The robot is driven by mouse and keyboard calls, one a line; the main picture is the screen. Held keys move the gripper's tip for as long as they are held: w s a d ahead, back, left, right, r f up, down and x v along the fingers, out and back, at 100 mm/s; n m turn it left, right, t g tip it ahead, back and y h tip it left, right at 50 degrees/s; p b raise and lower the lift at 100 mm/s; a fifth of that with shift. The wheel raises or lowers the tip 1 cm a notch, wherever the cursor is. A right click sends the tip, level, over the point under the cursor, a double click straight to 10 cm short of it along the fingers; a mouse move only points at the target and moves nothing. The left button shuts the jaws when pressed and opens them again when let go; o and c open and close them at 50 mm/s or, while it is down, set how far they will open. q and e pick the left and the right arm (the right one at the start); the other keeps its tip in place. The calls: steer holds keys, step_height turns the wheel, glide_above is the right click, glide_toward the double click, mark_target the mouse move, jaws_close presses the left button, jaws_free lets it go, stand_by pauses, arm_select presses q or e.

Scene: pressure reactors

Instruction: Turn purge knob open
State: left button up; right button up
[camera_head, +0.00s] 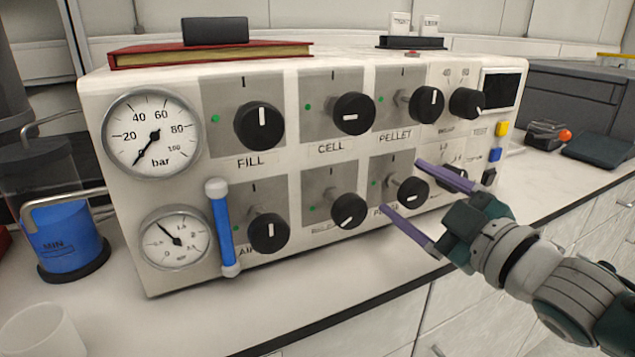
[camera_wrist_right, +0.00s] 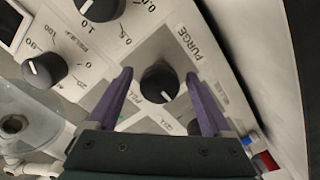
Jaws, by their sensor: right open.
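The purge knob (camera_head: 413,192) is a round black knob with a white mark, in the lower row of the panel. My left gripper is out of view.
Other black knobs stand close by, such as the PELLET knob (camera_head: 426,105) above and another (camera_head: 348,210) to the left. The counter (camera_head: 330,262) in front is clear.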

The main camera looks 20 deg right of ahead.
steer(key=shift+s, duration=0.1)
steer(key=s+p, duration=0.1)
steer(key=s, duration=0.8)
steer(key=shift+s+d, duration=0.35)
steer(key=shift+d, duration=0.05)
